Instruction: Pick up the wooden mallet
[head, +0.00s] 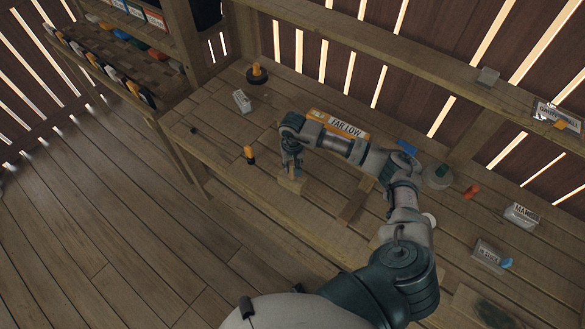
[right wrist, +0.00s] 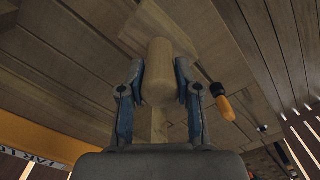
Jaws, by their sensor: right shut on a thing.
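The wooden mallet shows in the head view as a pale block-like head (head: 293,184) at the workbench surface, below my right gripper (head: 291,166). In the right wrist view the round end of its pale handle (right wrist: 158,72) points toward the camera. The two fingers of my right gripper (right wrist: 159,88) are closed on either side of this handle. The mallet's block head (right wrist: 148,28) shows beyond the handle. I cannot tell whether the head touches the bench. My left gripper is not in view.
An orange box (head: 338,124) lies behind my right forearm. A wooden piece (head: 356,203) lies to the right. A small white box (head: 242,101) sits farther back.

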